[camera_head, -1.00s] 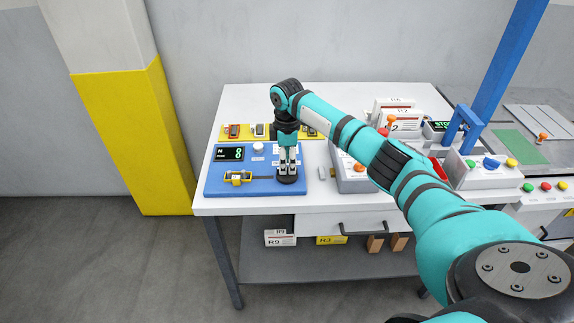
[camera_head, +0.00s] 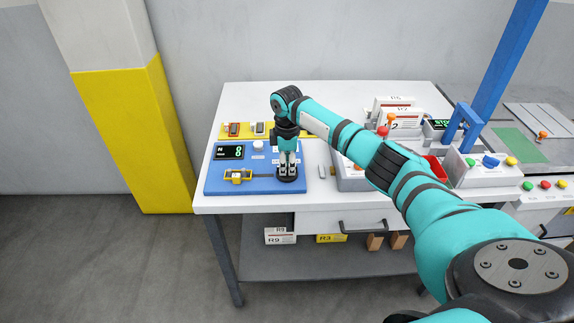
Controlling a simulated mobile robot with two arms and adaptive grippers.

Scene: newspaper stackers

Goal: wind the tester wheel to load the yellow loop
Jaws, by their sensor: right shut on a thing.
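The blue tester board (camera_head: 218,183) lies on the left part of the white table. The dark tester wheel (camera_head: 291,178) is at its front right, partly hidden by my right gripper (camera_head: 287,173). That gripper points straight down and is shut on the wheel. The yellow loop (camera_head: 238,175) is at the board's left front, joined towards the wheel by a thin dark strap (camera_head: 264,174). A dark display (camera_head: 229,152) with green digits, which look like zeros, stands behind the loop. A white knob (camera_head: 258,147) is beside the display. My left gripper is out of view.
A yellow strip (camera_head: 246,129) with small parts lies behind the board. A grey control box (camera_head: 350,180) with buttons, a red bin (camera_head: 437,168) and white R-labelled boxes (camera_head: 402,120) are to the right, partly behind my arm. A blue post (camera_head: 507,62) rises at the right.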

